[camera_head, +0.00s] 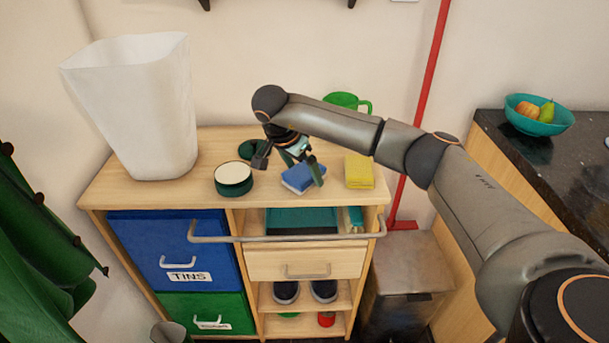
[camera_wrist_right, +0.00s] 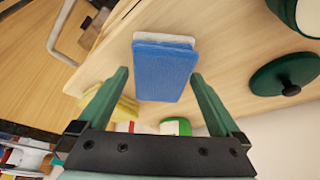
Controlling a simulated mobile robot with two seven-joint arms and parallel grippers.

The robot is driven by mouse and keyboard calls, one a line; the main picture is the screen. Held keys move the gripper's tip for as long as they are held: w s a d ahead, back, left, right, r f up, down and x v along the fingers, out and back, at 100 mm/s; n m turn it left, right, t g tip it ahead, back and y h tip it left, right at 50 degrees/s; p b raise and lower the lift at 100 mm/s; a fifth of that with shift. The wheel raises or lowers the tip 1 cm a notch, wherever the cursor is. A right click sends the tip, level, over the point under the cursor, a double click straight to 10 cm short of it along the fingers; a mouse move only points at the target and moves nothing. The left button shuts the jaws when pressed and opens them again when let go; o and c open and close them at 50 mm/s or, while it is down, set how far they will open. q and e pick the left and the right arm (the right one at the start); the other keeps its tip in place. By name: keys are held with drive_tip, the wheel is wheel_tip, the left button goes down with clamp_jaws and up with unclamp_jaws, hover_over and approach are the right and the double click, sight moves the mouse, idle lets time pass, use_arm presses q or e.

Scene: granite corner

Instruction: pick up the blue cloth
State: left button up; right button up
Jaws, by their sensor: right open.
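The blue cloth (camera_head: 298,179) is a folded blue block with a pale layer along one edge. It lies on the wooden cabinet top, near the front edge. My right gripper (camera_head: 289,163) is just above and behind it, open and empty, and one finger covers part of the cloth. In the right wrist view the blue cloth (camera_wrist_right: 165,70) shows ahead of the two green fingers, across the gap between their tips. I cannot tell how far the tips are above it. My left gripper is not in view.
A yellow block (camera_head: 359,171) lies to the right of the cloth, and a round green tin (camera_head: 233,179) to its left. A dark green lid (camera_head: 252,149) and a green mug (camera_head: 345,101) are behind. A white bin (camera_head: 140,110) stands left. A rail (camera_head: 290,238) runs along the front.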

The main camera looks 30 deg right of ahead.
drive_tip(key=shift+f, duration=0.2)
idle(0.6)
drive_tip(key=c, duration=1.2)
drive_tip(key=shift+r, duration=0.15)
